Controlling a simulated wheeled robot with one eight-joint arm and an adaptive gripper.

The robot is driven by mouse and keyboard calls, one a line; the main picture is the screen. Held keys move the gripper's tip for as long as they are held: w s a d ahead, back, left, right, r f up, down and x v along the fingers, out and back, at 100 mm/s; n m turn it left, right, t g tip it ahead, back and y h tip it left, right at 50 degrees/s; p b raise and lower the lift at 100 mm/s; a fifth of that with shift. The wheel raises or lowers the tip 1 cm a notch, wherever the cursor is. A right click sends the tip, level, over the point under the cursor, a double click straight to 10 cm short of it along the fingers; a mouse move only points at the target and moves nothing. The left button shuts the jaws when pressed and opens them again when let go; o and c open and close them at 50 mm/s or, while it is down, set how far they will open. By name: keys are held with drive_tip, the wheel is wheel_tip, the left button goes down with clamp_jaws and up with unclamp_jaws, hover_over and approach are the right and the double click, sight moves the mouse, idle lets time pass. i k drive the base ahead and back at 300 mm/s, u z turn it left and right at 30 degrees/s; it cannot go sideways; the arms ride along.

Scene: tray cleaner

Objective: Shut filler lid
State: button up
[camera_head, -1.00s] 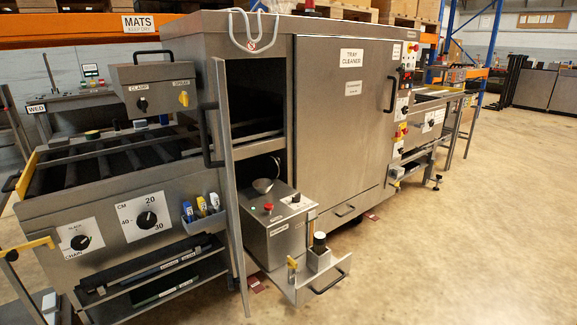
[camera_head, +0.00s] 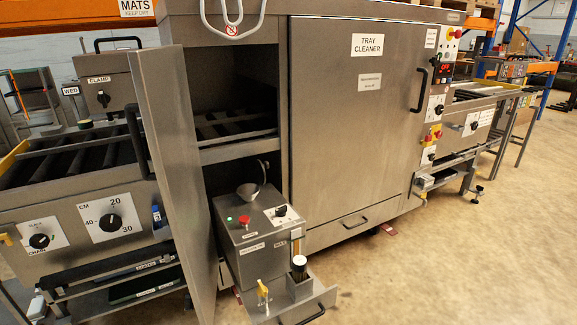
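The filler is a grey metal cone-shaped funnel (camera_head: 248,190) on top of a steel box unit (camera_head: 262,232) in the lower left bay of the tray cleaner. A thin curved piece (camera_head: 264,168) stands up at the funnel's back right, tilted away from its mouth. It looks like the raised filler lid, but it is small and hard to make out. The funnel mouth is uncovered. My gripper is not in view.
The tall steel door (camera_head: 172,165) stands swung open left of the bay. The pulled-out drawer (camera_head: 322,300) holds a dark cylinder (camera_head: 299,265) and a yellow-handled valve (camera_head: 262,290). The large cleaner door (camera_head: 350,150) is shut.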

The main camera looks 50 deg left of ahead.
sight(258, 167)
drive_tip(key=u, duration=0.05)
drive_tip(key=i, duration=2.05)
drive_tip(key=u, duration=3.7)
drive_tip(key=i, duration=1)
drive_tip(key=z, duration=0.05)
